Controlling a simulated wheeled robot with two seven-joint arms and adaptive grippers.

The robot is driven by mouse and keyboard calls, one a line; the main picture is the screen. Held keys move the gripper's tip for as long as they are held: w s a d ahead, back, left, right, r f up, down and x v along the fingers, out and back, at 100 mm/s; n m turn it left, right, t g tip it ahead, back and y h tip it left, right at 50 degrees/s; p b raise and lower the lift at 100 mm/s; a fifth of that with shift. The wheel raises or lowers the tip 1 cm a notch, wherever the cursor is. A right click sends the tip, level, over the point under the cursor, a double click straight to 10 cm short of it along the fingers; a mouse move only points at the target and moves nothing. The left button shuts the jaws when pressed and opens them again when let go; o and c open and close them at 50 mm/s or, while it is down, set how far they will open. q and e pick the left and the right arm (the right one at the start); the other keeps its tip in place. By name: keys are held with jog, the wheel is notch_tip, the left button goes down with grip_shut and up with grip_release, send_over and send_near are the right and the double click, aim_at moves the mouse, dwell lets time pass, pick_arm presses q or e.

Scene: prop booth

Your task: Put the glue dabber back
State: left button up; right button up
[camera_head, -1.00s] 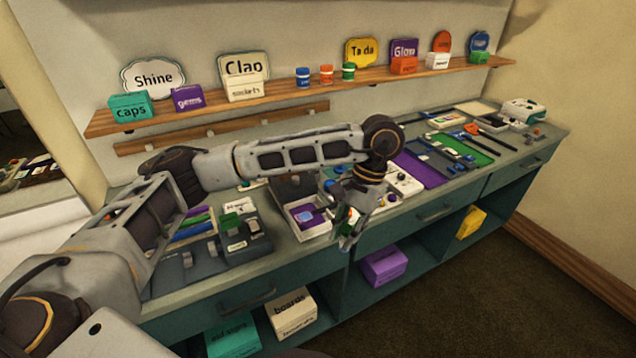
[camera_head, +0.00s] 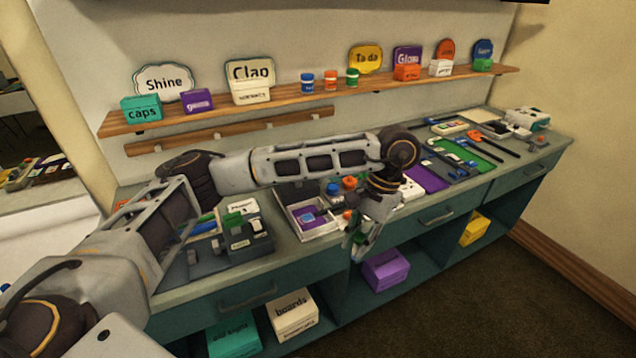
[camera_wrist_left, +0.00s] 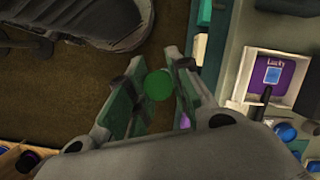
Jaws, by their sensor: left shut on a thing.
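My left gripper (camera_head: 362,242) hangs at the counter's front edge, just right of the white tray with the purple inside (camera_head: 322,230). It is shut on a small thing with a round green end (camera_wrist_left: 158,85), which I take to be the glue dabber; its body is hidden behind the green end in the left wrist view. The floor shows beneath it there. The white tray also shows in the left wrist view (camera_wrist_left: 289,101), apart from the gripper and to its right. My right gripper is not in view.
The counter carries a dark grey holder (camera_head: 205,263) at left, a purple mat (camera_head: 428,178) and a green mat (camera_head: 470,152) at right. A purple box (camera_head: 386,270) sits in an open bay below the gripper. A wooden shelf (camera_head: 290,99) with signs and boxes runs behind.

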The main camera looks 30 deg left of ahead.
pick_arm(q)
jog(key=w+a+f+n, duration=0.2)
jog(key=w+f, duration=0.5)
jog(key=f, duration=0.1)
jog(key=s+a+f+h, duration=0.1)
jog(key=s+a+f, duration=0.3)
jog(key=a+f, duration=0.55)
notch_tip(320, 180, up, 12)
jog(key=d+p, duration=0.1)
jog(key=p, duration=1.1)
jog(key=shift+d+n+p, duration=0.35)
jog(key=shift+n, duration=0.05)
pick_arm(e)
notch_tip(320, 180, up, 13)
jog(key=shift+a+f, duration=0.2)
